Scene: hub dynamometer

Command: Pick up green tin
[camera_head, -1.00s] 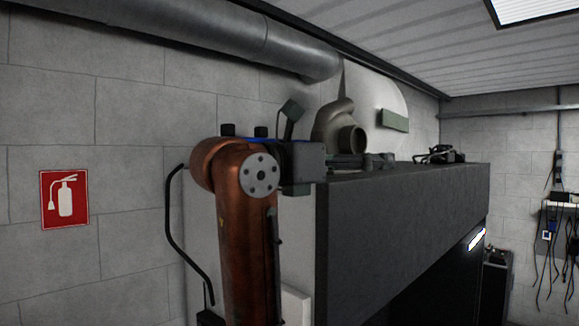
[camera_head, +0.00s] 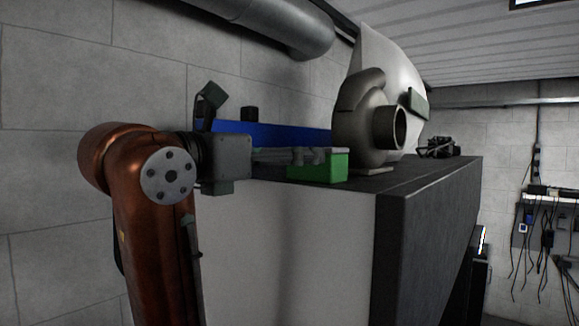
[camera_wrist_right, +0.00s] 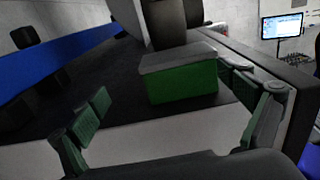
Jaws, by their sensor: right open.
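The green tin (camera_head: 318,168) is a small box with a grey lid. It sits on the dark top of a cabinet, in front of a turbo-like housing. It also shows in the right wrist view (camera_wrist_right: 184,82), ahead of the fingers and roughly between them. My right gripper (camera_head: 308,156) points right, close to the tin in the head view, and its fingers partly overlap the tin there. In the right wrist view the gripper (camera_wrist_right: 170,100) is open, with green pads on both sides and nothing held. Contact with the tin cannot be told. My left gripper is not in view.
A long blue box (camera_head: 275,135) lies behind the gripper, on the left in the wrist view. The metal housing (camera_head: 372,122) stands just beyond the tin. The cabinet (camera_head: 420,220) has a pale side wall and dark edges. A small black device (camera_head: 438,147) sits farther back.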

